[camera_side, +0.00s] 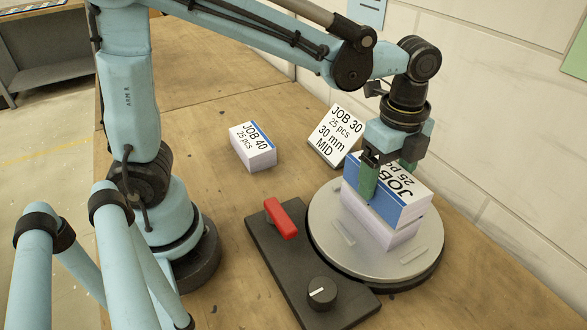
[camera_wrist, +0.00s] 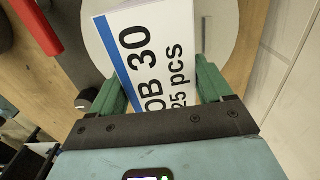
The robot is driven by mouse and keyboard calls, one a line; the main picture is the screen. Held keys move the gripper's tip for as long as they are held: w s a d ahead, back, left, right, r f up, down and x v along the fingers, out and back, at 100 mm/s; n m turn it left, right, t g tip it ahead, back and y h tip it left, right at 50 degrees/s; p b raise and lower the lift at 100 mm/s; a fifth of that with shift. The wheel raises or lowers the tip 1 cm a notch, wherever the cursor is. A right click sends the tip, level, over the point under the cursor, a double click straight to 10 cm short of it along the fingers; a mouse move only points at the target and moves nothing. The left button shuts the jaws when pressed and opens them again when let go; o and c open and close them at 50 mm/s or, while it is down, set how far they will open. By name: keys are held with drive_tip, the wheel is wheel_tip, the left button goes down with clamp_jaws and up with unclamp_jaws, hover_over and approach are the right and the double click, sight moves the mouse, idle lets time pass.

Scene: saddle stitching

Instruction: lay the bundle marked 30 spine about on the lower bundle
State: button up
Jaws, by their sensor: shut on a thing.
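The bundle marked JOB 30 (camera_side: 408,193) has a white labelled top and a blue spine side, which faces the front left in the side view. My gripper (camera_side: 388,174) is shut on it, with green fingers on two opposite sides. The wrist view shows the same bundle (camera_wrist: 158,62) between the fingers, its blue stripe along the left. The lower bundle (camera_side: 372,220) is directly beneath, showing pale page edges at the front left; its top is hidden. The two look touching or nearly so. The lower bundle sits on the round grey turntable (camera_side: 332,210).
A black base plate (camera_side: 283,262) with a red handle (camera_side: 281,218) and a dial knob (camera_side: 322,292) adjoins the turntable. A bundle marked JOB 40 (camera_side: 253,147) lies apart at the left. A card reading JOB 30, 30 mm, MID (camera_side: 334,137) stands behind. The wall is close on the right.

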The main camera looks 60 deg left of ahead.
sight(388, 173)
drive_tip(key=shift+f, duration=0.4)
drive_tip(key=o, duration=1.3)
wheel_tip(388, 173, up, 13)
drive_tip(key=shift+f, duration=0.15)
wheel_tip(388, 173, down, 13)
drive_tip(key=shift+r, duration=0.25)
